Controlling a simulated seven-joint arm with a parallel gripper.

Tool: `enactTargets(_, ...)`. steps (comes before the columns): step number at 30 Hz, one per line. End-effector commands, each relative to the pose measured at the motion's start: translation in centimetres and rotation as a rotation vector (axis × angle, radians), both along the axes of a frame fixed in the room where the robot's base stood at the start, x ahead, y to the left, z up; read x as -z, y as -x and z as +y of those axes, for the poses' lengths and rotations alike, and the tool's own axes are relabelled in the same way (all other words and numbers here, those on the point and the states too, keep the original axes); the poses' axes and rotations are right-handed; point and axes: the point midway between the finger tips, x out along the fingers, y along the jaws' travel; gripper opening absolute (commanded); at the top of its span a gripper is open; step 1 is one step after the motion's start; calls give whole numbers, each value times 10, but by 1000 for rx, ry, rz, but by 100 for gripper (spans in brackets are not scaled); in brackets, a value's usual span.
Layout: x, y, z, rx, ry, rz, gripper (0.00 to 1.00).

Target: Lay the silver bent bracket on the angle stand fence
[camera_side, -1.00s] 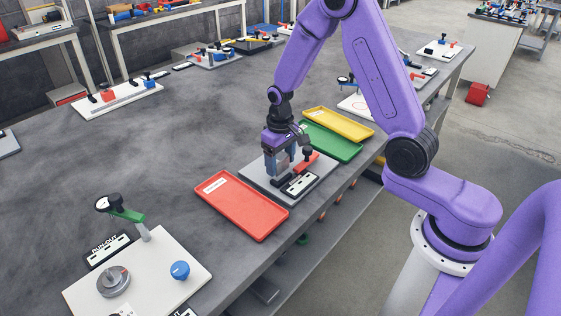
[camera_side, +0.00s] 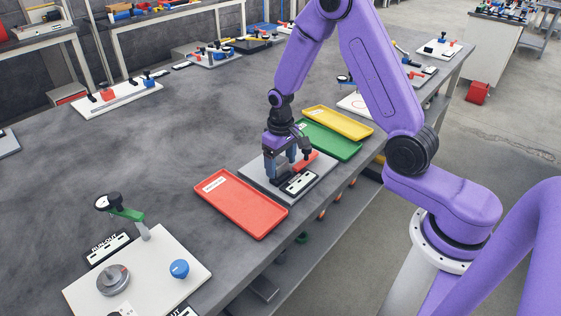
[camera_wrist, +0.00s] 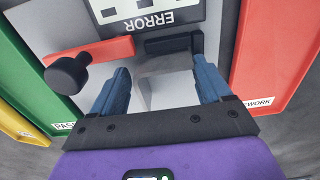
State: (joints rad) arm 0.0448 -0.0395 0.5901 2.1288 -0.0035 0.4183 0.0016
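The silver bent bracket (camera_wrist: 170,88) shows in the wrist view as a pale grey piece between my fingers, beside the black fence (camera_wrist: 172,44). In the side view my fingers hide most of it. The angle stand (camera_side: 255,180) is a grey plate with a dark fence, a red clamp arm (camera_wrist: 95,52) and a black knob (camera_wrist: 67,74). My gripper (camera_side: 281,174) is low over the stand, fingers pointing down. In the wrist view its two blue fingers (camera_wrist: 161,68) stand wide apart on either side of the bracket. Exact contact between bracket and fence is unclear.
A red tray (camera_side: 240,205) lies in front of the stand, and green (camera_side: 330,142) and yellow (camera_side: 340,122) trays lie behind it. A label plate (camera_side: 299,183) is on the stand. A white run-out fixture (camera_side: 150,270) stands front left.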

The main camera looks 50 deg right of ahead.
Motion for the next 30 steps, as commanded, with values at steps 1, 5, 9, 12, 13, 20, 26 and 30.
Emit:
enactTargets(1,8,3,3,0,-1,7,96)
enactTargets(5,8,3,5,0,-2,8,96)
enactTargets(9,8,3,6,0,-2,8,96)
enactTargets(12,8,3,7,0,-3,9,96)
enactTargets(13,8,4,7,-1,-3,9,96)
enactTargets(20,5,3,8,-1,-3,8,96)
enactTargets(26,-19,1,7,-1,-3,1,96)
enactTargets(30,-45,1,5,-1,-3,0,96)
